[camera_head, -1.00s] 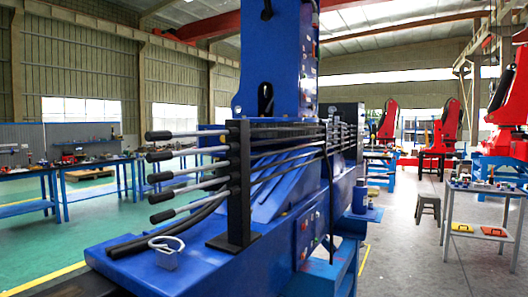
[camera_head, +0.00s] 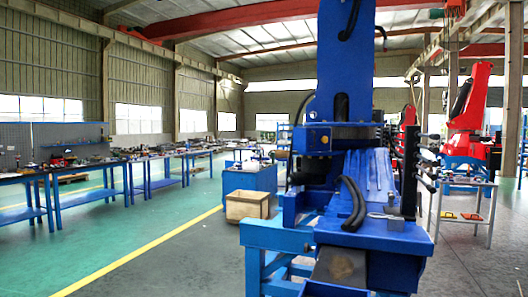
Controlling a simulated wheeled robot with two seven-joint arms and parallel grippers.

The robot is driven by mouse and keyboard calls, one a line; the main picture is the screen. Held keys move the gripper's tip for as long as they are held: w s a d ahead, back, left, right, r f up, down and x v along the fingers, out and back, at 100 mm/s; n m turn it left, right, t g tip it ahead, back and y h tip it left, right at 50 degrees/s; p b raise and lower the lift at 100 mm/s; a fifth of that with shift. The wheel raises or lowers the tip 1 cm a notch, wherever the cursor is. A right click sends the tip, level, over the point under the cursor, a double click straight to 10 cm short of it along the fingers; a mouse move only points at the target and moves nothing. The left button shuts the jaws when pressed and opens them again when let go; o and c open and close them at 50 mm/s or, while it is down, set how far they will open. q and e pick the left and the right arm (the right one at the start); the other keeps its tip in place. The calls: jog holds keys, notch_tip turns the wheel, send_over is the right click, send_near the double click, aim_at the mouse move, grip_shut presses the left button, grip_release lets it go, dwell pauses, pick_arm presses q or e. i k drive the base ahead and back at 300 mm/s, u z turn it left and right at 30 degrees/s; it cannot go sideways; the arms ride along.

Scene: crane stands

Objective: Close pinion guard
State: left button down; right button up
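A large blue crane stand (camera_head: 345,70) stands right of centre, with its tall column rising out of the top of the picture. At the column's foot is a blue block (camera_head: 322,140) with dark machinery below it. I cannot tell which part is the pinion guard, or whether it is open or shut. A black lever rack (camera_head: 411,170) stands at the right of the stand. A thick black hose (camera_head: 354,204) lies on the blue deck. Neither of my grippers is in view.
A wooden crate (camera_head: 247,206) stands left of the stand, before a blue cabinet (camera_head: 250,177). Workbenches (camera_head: 90,172) line the left side. The green and grey floor with a yellow line is clear at front left. A small table (camera_head: 467,202) stands at right.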

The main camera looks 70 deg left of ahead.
aim_at(306, 140)
jog(key=k, duration=0.2)
jog(key=z, duration=2.65)
jog(key=k, duration=2.4)
jog(key=u, duration=3.55)
